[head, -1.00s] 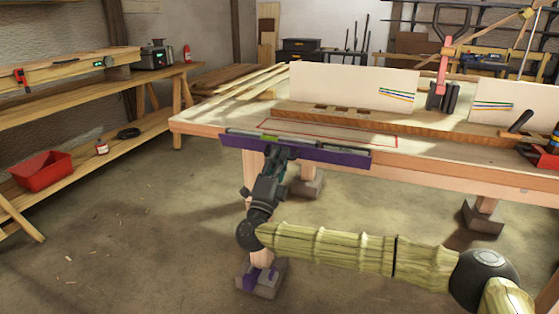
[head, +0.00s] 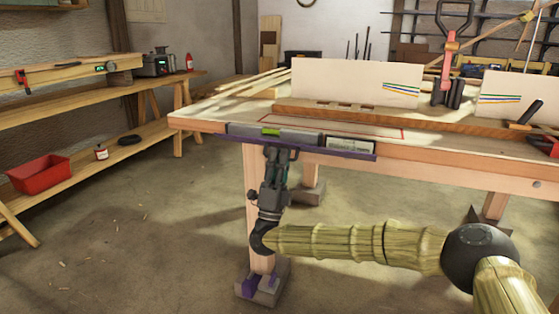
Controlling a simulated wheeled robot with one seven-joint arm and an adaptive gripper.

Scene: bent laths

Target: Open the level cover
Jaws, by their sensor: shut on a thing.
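The level (head: 310,138) is a long grey bar at the table's front edge, with a green vial (head: 271,132) and a pale label panel (head: 350,145) facing me. The purple level cover (head: 340,155) shows as a thin strip along the level's lower front edge, so its broad face is turned out of sight. My gripper (head: 281,150) comes up from below at the middle of this strip and is shut on the cover's edge. The fingertips are small, and their exact contact is partly hidden.
The workbench (head: 450,165) carries pale boards (head: 345,80), a brown slotted lath (head: 400,117) and a red-outlined area (head: 375,130) behind the level. A bench leg (head: 253,190) stands close beside my gripper.

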